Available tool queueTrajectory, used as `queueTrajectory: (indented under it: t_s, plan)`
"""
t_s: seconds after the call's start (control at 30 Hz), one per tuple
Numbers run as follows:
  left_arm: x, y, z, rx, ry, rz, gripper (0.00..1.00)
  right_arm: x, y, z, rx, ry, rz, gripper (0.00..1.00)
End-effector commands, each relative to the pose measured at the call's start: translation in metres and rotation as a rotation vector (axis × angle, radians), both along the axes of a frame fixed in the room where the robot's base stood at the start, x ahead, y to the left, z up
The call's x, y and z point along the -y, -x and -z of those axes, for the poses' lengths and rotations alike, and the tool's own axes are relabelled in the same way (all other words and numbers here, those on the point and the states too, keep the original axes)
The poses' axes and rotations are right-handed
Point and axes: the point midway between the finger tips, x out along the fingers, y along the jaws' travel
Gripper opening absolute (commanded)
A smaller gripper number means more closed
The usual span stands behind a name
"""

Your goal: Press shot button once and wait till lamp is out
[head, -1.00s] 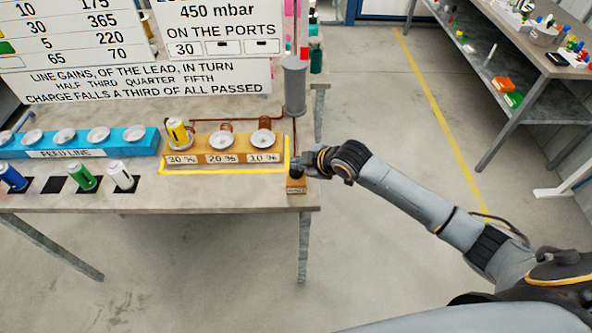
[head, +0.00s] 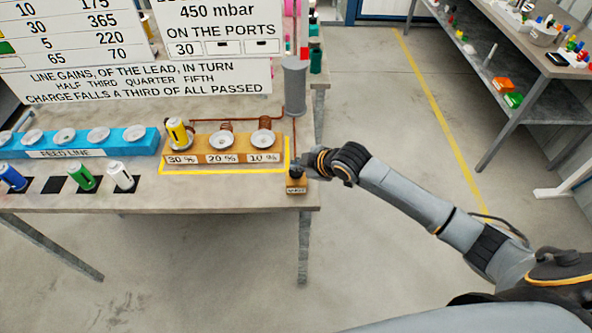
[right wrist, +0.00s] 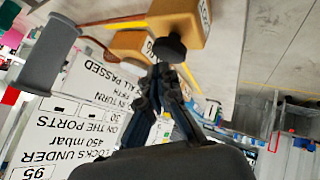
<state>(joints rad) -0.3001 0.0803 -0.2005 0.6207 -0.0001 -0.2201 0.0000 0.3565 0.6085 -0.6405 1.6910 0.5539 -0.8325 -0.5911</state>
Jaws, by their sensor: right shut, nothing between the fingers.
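The shot button box (head: 296,187) is a small yellow-brown block with a label at the table's front right corner. Its black button (head: 296,173) sits on top; the right wrist view also shows the box (right wrist: 180,18) and the black knob (right wrist: 172,48). My right gripper (head: 307,165) is shut and empty, just beside and above the button. In the right wrist view its closed fingertips (right wrist: 163,75) are close to the knob; I cannot tell whether they touch. I cannot make out a lamp for certain. My left gripper is not in view.
A yellow port block (head: 222,157) carries a yellow canister (head: 177,132) on its 30 % port. A blue feed line (head: 80,143) and several canisters stand left. A grey cylinder (head: 295,85) with copper pipes stands behind. The floor right of the table is clear.

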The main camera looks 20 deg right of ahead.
Motion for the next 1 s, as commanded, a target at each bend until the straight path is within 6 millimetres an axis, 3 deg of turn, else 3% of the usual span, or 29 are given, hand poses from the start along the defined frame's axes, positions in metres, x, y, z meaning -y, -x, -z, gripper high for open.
queueTrajectory:
  t_s: [1.0]
  plan:
    - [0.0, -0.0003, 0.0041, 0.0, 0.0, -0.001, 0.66, 0.0, 0.0003, 0.01, -0.001, 0.001, 0.0, 0.0]
